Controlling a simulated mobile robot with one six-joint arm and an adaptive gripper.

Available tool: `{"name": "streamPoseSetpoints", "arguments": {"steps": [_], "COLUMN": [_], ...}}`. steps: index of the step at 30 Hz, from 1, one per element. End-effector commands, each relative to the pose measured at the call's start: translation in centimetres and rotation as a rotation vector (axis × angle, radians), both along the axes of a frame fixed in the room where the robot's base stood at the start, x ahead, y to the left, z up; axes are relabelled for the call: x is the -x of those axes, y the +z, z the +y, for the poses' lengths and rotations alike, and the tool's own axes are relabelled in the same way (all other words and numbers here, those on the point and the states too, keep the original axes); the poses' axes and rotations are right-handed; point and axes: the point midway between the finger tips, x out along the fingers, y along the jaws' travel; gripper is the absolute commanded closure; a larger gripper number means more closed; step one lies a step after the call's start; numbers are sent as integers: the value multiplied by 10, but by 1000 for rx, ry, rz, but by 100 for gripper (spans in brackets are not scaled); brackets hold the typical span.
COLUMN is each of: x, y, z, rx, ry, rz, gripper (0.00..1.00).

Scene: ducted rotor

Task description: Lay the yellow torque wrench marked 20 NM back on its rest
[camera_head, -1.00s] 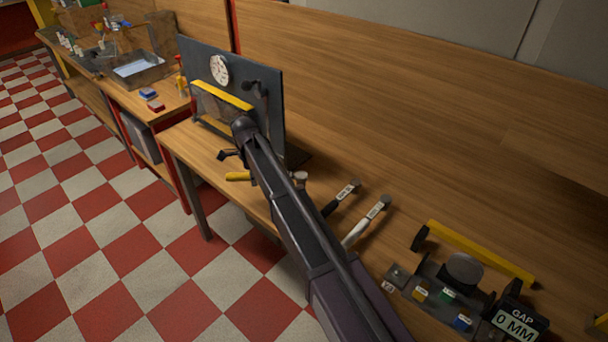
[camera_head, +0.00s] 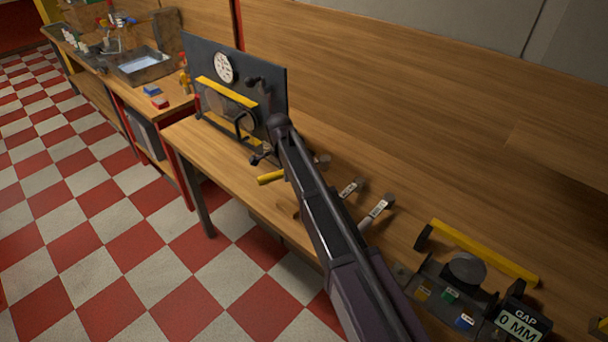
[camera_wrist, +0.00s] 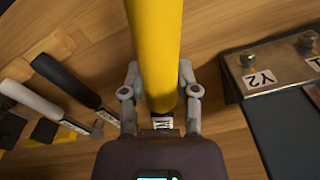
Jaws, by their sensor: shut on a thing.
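The yellow torque wrench (camera_wrist: 153,40) is held in my gripper (camera_wrist: 158,88), its thick yellow handle running away between the two fingers. A small label shows near the jaws, but only partly and cannot be read. In the head view the yellow handle (camera_head: 270,177) sticks out left of my arm, above the front part of the bench; my arm hides the rest. The rest for the yellow wrench cannot be made out clearly.
A dark upright panel (camera_head: 272,88) with a dial (camera_head: 224,68) stands behind my arm. At the right are a yellow bar fixture (camera_head: 485,250) and a gap display (camera_head: 519,325). A metal plate marked Y2 (camera_wrist: 285,66) lies close right of my gripper in the wrist view.

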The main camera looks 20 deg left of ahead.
Motion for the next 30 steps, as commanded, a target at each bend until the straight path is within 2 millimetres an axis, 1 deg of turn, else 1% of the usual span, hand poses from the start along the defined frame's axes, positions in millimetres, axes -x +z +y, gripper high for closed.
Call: {"name": "streamPoseSetpoints", "arguments": {"steps": [1,6,12,17,30], "x": [-3,-12,-19,-21,-20], "y": [0,-1,-2,-2,-2], "z": [-12,-40,-59,-64,-64], "rx": [1,3,4,5,9], "ry": [46,206,327,363,368], "rz": [-1,-3,-5,-5,-11], "gripper": [100,100,100,100,100]}}
